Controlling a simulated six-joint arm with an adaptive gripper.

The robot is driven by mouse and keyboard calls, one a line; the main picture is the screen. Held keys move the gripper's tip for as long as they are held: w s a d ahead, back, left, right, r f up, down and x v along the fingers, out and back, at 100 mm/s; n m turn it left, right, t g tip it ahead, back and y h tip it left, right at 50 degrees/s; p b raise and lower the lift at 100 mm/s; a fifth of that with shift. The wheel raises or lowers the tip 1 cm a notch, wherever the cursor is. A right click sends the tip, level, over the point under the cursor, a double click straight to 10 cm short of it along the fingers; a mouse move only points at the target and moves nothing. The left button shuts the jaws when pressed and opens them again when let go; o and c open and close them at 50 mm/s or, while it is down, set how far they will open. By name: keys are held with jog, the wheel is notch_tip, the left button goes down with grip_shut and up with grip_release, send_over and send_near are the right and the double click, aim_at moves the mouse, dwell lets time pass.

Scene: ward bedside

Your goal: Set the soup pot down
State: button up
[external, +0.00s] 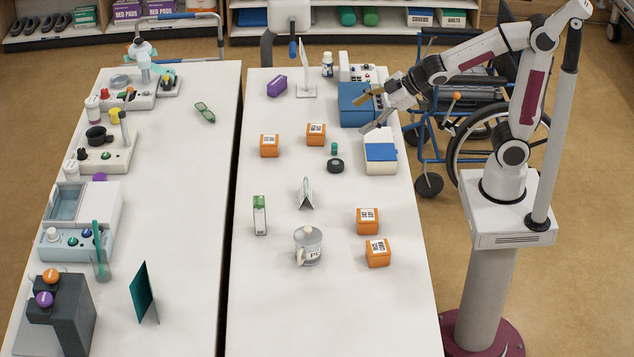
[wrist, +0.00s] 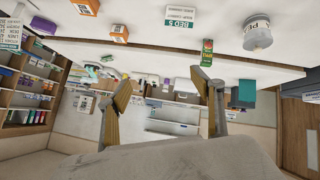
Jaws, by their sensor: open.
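The soup pot (external: 308,246) is a grey, lidded pot with a pale knob and a white label, only partly readable. It stands upright on the near part of the right-hand white table (external: 330,300). In the wrist view, which is upside down, the pot (wrist: 257,36) shows at the upper right. My gripper (external: 366,114) is open and empty, raised over the far right side of that table beside a blue box. It is well apart from the pot. In the wrist view my gripper's fingers (wrist: 160,82) are spread with nothing between them.
Orange boxes (external: 367,221) (external: 378,252) stand right of the pot. A green-and-white carton (external: 260,215) and a folded card (external: 306,194) stand near it. A blue box (external: 356,104) and a blue-topped white box (external: 381,161) are by my gripper. The table's front is clear.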

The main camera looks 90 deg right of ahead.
jog(key=s+a+f+m+g+y, duration=0.1)
jog(key=s+a+g, duration=0.1)
jog(key=s, duration=0.9)
jog(key=s+a+f+m+g, duration=0.1)
jog(key=s+a+g, duration=0.1)
jog(key=s, duration=1)
jog(key=shift+s+a+m+y, duration=0.2)
jog(key=shift+a+m+y, duration=0.15)
jog(key=shift+a, duration=0.35)
